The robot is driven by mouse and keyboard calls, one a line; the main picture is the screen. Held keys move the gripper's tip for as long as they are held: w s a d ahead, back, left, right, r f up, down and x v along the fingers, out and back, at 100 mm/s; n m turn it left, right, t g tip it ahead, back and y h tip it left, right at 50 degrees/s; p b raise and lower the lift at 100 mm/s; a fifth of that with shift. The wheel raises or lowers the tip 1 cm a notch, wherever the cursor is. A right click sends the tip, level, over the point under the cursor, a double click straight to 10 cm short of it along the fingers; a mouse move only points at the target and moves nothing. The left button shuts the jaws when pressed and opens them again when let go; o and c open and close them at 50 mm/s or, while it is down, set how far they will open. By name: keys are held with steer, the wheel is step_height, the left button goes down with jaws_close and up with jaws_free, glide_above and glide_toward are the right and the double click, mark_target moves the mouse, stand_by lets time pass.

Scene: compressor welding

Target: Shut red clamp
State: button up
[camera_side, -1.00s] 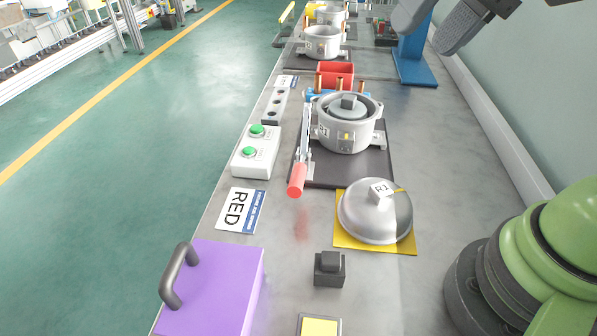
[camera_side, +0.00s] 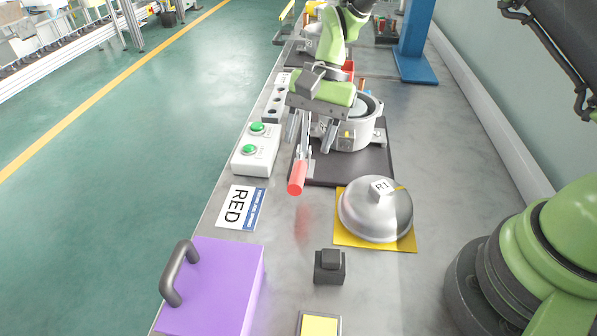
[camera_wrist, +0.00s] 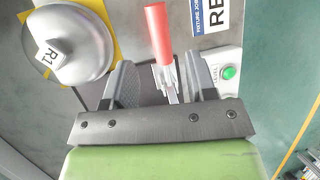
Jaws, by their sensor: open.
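The red clamp (camera_side: 297,178) stands at the left edge of the dark fixture plate (camera_side: 350,172), beside the grey pot-shaped housing (camera_side: 353,136). Its red handle points toward the camera in the side view, and its metal lever runs back from it. My gripper (camera_side: 310,142) is at the lever, behind the red handle, with its fingers pointing down. In the wrist view my gripper (camera_wrist: 160,68) is open, with one finger on each side of the metal lever. The red handle (camera_wrist: 157,32) sticks out beyond the fingertips. I cannot tell whether a finger touches the lever.
A silver dome marked R1 (camera_side: 375,212) sits on a yellow plate in front of the fixture. A white box with green buttons (camera_side: 256,148) and a RED sign (camera_side: 241,208) lie to the left. A purple box (camera_side: 212,290) stands at the front. Bare bench lies around the dark block (camera_side: 329,267).

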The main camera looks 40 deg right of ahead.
mark_target(299, 172)
steer(key=x, duration=0.7)
steer(key=shift+f, duration=0.1)
jaws_close()
